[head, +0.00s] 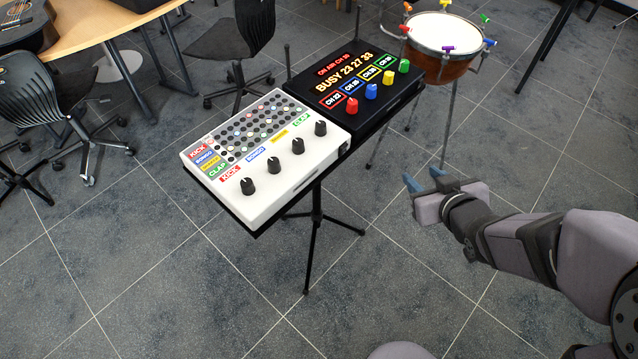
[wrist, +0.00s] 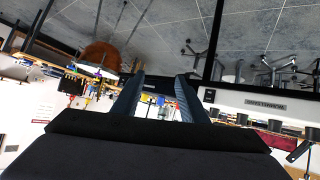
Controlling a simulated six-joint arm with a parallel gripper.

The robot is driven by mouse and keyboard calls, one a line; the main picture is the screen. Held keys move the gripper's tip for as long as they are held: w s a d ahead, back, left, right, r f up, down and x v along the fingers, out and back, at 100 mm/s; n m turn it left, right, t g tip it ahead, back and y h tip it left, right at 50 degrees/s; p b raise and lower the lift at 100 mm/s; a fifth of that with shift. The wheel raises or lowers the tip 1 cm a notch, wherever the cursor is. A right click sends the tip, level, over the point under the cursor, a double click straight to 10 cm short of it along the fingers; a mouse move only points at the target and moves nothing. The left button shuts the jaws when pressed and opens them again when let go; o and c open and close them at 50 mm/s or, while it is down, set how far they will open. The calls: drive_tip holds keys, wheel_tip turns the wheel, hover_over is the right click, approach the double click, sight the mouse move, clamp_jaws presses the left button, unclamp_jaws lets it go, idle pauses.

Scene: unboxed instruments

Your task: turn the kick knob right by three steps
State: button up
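The white drum machine (head: 311,165) stands on a stand left of centre in the head view. It has several black knobs along its front side. The kick knob (head: 247,186) is the leftmost, beside the red KICK label (head: 230,174). The pointer on it is too small to read. My gripper (head: 424,179) is to the right of the stand, in the air and well apart from the knobs. Its two blue-grey fingers are spread with nothing between them. In the wrist view the fingers (wrist: 157,98) also stand apart.
A black box (head: 340,62) with coloured knobs and a lit display adjoins the drum machine's far right side. A drum (head: 441,50) stands behind it. Chairs (head: 52,105) and a wooden table (head: 85,24) are at the back left. The air between my gripper and the drum machine looks clear.

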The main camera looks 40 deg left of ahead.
drive_tip(key=s+a+n+g+y+b, duration=0.1)
drive_tip(key=s+a+y, duration=0.1)
drive_tip(key=s+a, duration=0.2)
drive_tip(key=s+a+n+g+y+b, duration=0.1)
drive_tip(key=s+a+n+g+y, duration=0.1)
drive_tip(key=s+a, duration=0.2)
drive_tip(key=s+a+n+g+y+b, duration=0.1)
drive_tip(key=s+a+n+g+y, duration=0.1)
drive_tip(key=s+a, duration=0.2)
drive_tip(key=shift+s+a+y, duration=0.15)
drive_tip(key=shift+a+y, duration=0.15)
drive_tip(key=shift+a, duration=1)
drive_tip(key=n+g+y+b, duration=0.3)
drive_tip(key=n+g, duration=0.1)
drive_tip(key=g, duration=0.2)
approach(252, 186)
drive_tip(key=a, duration=0.2)
drive_tip(key=s+a, duration=0.1)
drive_tip(key=a, duration=0.1)
drive_tip(key=shift+r, duration=0.2)
drive_tip(key=shift+s+a+p, duration=0.2)
drive_tip(key=shift+s+a, duration=0.05)
drive_tip(key=shift+a, duration=0.95)
drive_tip(key=shift+s+a+p, duration=0.2)
drive_tip(key=shift+a, duration=1)
drive_tip(key=shift+s+a+p, duration=0.2)
drive_tip(key=shift+s+a, duration=0.05)
drive_tip(key=shift+a, duration=0.95)
clamp_jaws()
